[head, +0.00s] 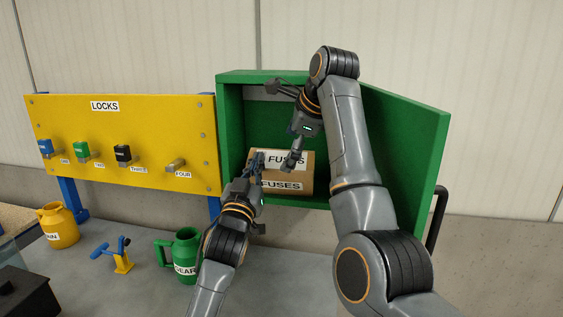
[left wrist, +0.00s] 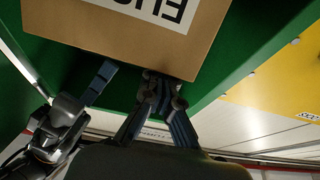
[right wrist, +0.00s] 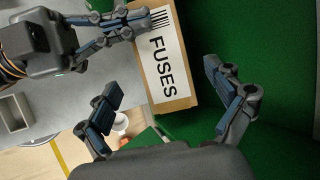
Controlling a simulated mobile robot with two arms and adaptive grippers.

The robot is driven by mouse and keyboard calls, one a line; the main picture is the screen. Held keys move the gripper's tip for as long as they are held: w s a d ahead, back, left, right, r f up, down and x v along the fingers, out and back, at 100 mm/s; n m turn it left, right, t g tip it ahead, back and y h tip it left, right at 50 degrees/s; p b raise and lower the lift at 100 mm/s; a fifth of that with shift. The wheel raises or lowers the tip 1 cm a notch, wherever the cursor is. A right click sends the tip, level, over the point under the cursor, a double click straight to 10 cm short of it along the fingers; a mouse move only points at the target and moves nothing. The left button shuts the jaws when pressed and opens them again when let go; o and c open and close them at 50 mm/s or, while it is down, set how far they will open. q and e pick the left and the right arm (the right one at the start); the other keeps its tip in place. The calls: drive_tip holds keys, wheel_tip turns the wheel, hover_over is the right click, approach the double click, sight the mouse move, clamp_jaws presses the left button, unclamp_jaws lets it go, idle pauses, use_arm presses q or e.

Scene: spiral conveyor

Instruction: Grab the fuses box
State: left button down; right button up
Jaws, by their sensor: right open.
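The fuses box (head: 287,181) is a brown carton with white FUSES labels, inside the open green cabinet (head: 230,130). It also shows in the left wrist view (left wrist: 130,45) and the right wrist view (right wrist: 187,92). My left gripper (head: 256,165) is at the box's left front, its fingers by the box's edge. In the left wrist view its fingers (left wrist: 160,95) are close together, and whether they grip the box is unclear.
The cabinet door (head: 405,150) stands open at the right. A yellow LOCKS panel (head: 130,130) is on the left. A green can (head: 184,252), a yellow can (head: 59,227) and a small blue and yellow object (head: 118,255) stand on the grey table (head: 120,290).

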use_arm(q)
drive_tip(key=shift+w+f, duration=0.1)
drive_tip(key=shift+f, duration=0.35)
use_arm(e)
hover_over(276, 194)
wheel_tip(276, 194, down, 8)
drive_tip(key=shift+d+f, duration=0.1)
drive_tip(key=shift+f, duration=0.05)
drive_tip(key=c, duration=1.5)
use_arm(q)
drive_tip(key=shift+r, duration=0.5)
use_arm(e)
drive_tip(key=shift+f, duration=0.1)
use_arm(q)
drive_tip(key=shift+r, duration=0.25)
use_arm(e)
drive_tip(key=shift+f, duration=0.1)
